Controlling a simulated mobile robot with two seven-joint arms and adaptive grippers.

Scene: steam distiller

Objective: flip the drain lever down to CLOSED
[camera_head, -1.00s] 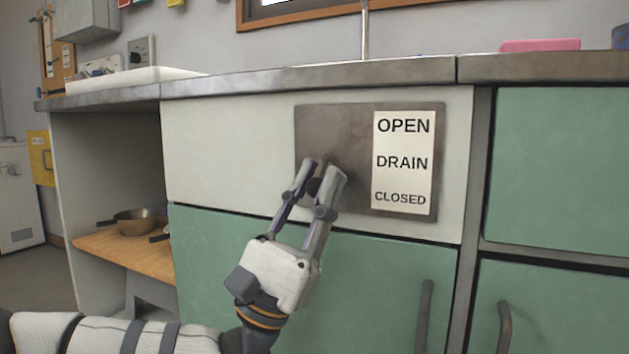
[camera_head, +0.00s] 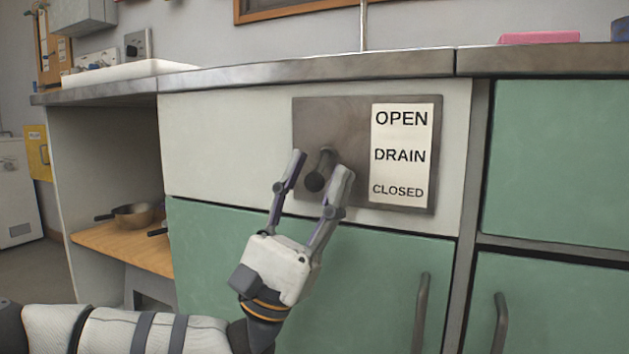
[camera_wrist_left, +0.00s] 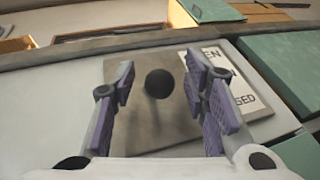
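The drain lever (camera_head: 316,180) is a short dark lever with a round black knob on a brown metal plate (camera_head: 345,118). It points down and slightly left from its pivot, toward the level of the CLOSED word. The label (camera_head: 401,140) to its right reads OPEN, DRAIN, CLOSED from top to bottom. My left gripper (camera_head: 322,162) is open, with its fingers on either side of the knob and apart from it. In the left wrist view the black knob (camera_wrist_left: 158,83) shows between the spread fingers (camera_wrist_left: 160,88). My right gripper is not in view.
The plate sits on a white panel (camera_head: 225,140) under a grey counter edge (camera_head: 310,72). Green cabinet doors with handles (camera_head: 420,312) are below and to the right. An open shelf (camera_head: 125,245) with pans is at the left.

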